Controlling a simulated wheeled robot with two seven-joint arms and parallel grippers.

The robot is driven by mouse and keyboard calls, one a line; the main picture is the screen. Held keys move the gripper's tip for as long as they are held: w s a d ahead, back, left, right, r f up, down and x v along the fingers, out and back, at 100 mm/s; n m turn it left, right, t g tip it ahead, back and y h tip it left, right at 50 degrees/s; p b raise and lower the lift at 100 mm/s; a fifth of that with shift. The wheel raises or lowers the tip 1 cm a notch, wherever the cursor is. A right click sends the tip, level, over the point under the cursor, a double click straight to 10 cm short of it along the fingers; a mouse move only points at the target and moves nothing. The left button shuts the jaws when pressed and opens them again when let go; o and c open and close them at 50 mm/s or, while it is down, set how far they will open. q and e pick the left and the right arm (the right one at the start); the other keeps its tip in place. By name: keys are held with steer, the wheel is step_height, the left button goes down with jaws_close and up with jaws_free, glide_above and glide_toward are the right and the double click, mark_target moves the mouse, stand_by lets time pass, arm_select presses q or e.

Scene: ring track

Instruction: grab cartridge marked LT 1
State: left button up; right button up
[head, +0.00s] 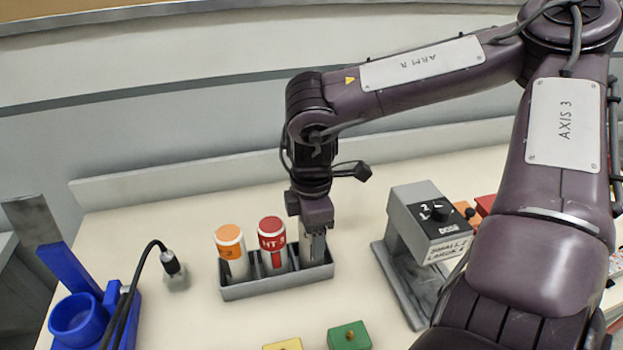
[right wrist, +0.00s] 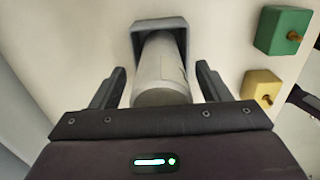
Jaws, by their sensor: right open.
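A grey cartridge rack (head: 277,289) stands on the table with cartridges upright in a row. My right gripper (head: 315,240) points down over the rack's right end. In the right wrist view, a plain grey cylindrical cartridge (right wrist: 160,72) stands in the rack's end (right wrist: 160,24) between the open fingers, with gaps on both sides. No marking shows on it. My left gripper is out of view.
A dosing device (head: 437,220) with a dial stands right of the rack. Green (head: 349,336) and yellow (head: 284,345) blocks lie in front. A blue fixture (head: 78,320) and black cable with a connector (head: 171,262) are at left. A low ledge runs behind.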

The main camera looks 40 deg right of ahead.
steer(key=c, duration=1.4)
steer(key=shift+o, duration=0.2)
